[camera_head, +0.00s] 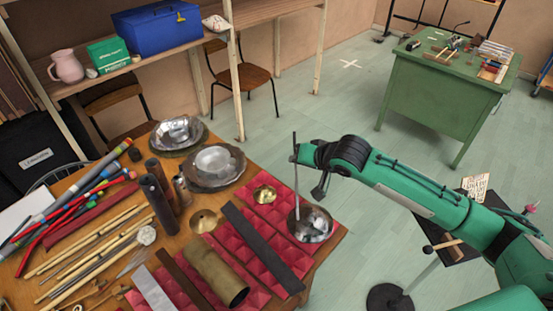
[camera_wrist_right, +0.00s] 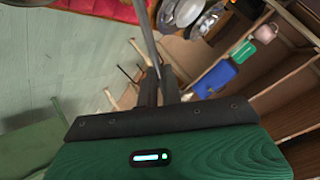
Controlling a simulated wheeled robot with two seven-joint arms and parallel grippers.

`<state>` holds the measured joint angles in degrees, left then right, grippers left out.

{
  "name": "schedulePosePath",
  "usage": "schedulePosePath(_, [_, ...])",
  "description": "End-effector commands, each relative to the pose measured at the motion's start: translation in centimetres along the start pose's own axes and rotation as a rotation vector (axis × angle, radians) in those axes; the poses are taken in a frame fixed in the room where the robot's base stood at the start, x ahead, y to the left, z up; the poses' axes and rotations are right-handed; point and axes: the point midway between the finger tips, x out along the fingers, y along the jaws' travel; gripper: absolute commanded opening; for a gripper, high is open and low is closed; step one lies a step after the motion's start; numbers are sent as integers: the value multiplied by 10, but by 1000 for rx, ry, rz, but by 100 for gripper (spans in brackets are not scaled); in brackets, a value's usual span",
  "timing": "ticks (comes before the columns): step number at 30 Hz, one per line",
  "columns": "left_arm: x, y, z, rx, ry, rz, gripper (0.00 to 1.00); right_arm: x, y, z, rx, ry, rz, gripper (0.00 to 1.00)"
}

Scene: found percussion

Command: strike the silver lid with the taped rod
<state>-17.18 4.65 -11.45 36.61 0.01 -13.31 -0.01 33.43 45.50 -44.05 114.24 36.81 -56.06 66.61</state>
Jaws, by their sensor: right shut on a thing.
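My right gripper (camera_head: 308,172) is shut on a thin grey rod (camera_head: 296,172), which stands nearly upright. In the right wrist view the rod (camera_wrist_right: 147,35) runs up from between the dark fingers (camera_wrist_right: 160,88). A shiny silver round lid (camera_head: 313,226), dished in shape, lies at the right corner of the red padded mat. The rod's lower end overlaps the lid's left part in the head view; I cannot tell whether they touch. No tape is clear on the rod. My left gripper is not in view.
The wooden table (camera_head: 328,250) holds a red padded mat (camera_head: 262,268) with dark bars, small brass cups and a brass tube (camera_head: 216,277). Silver vessels on dark plates (camera_head: 215,178), dark cylinders and several sticks crowd its left. A green desk (camera_head: 430,105) stands far right, with open floor between.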

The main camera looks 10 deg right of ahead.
Motion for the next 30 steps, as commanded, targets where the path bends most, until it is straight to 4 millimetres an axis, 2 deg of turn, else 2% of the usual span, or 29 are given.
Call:
schedulePosePath(6, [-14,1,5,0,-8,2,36,-29,33,-17,-128,71,-62,0])
schedulePosePath(12, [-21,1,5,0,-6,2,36,-51,52,-28,-216,122,-121,0])
schedulePosePath(19, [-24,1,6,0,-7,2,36,-64,61,-33,-261,150,-158,0])
schedulePosePath(30, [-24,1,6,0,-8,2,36,-65,61,-34,-266,153,-163,0])
